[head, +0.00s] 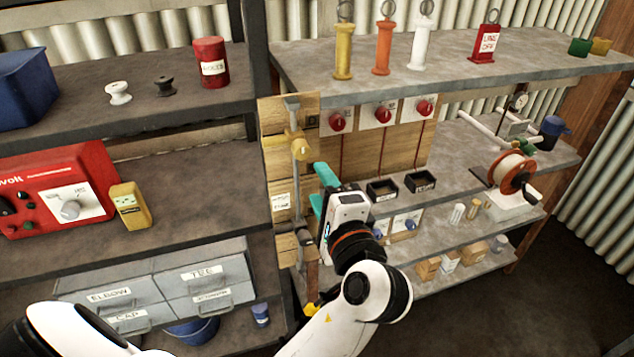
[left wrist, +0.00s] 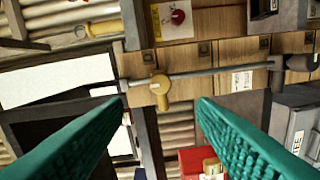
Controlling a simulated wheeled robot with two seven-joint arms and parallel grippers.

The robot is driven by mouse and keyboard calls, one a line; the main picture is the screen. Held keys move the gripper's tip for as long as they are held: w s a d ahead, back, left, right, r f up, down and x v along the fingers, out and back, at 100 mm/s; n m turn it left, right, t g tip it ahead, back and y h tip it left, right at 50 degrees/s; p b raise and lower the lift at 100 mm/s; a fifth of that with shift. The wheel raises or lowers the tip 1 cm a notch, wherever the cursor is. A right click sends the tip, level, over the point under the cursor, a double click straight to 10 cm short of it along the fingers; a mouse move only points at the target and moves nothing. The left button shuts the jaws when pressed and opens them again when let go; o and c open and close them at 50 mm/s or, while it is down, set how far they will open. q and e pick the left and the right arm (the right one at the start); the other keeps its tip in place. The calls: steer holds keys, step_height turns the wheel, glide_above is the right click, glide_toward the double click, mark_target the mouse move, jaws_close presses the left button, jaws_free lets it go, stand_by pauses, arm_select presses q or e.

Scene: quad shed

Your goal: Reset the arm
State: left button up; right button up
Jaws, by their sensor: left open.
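My left gripper (head: 318,189) has teal fingers, spread apart with nothing between them. It is in front of the wooden panel (head: 278,113) that carries an upright grey pipe with a yellow valve (head: 297,144). In the left wrist view, the open fingertips (left wrist: 160,101) frame the yellow valve (left wrist: 160,84) and the grey pipe (left wrist: 212,71), which runs sideways there. The fingers look apart from the valve. My left arm hides part of the shelves behind it. My right gripper is out of view.
Left shelves hold a red welder box (head: 62,190), a yellow meter (head: 129,207) and grey drawers (head: 218,277). On the right are red knobs (head: 337,121), black bins (head: 382,189) and an orange reel (head: 511,173). Floor at lower right (head: 560,290) is clear.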

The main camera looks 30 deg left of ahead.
arm_select(q)
steer(key=shift+f, duration=0.1)
stand_by(0.4)
steer(key=w+d+f+m+h, duration=0.2)
steer(key=w+f+h, duration=0.15)
steer(key=f, duration=0.65)
steer(key=w+d+f+m+h, duration=0.2)
steer(key=w+d+f, duration=0.15)
steer(key=f, duration=0.65)
steer(key=s+f+g+h, duration=0.2)
steer(key=s+f, duration=0.1)
steer(key=f, duration=1)
steer(key=s+f+g+h, duration=0.2)
steer(key=s+f+h, duration=0.1)
steer(key=f, duration=0.9)
steer(key=s+a+f+n+g+h, duration=0.2)
steer(key=s+f+n+g, duration=0.25)
steer(key=s+f, duration=1.3)
steer(key=s+a+f+n+g, duration=0.1)
steer(key=s+a+f+n, duration=0.1)
steer(key=s, duration=0.7)
steer(key=s+a+f+n+g, duration=0.1)
steer(key=s+f+n, duration=0.4)
steer(key=s, duration=0.5)
steer(key=shift+s+a+f+h, duration=0.25)
steer(key=shift+a+h, duration=0.1)
steer(key=shift+a, duration=0.4)
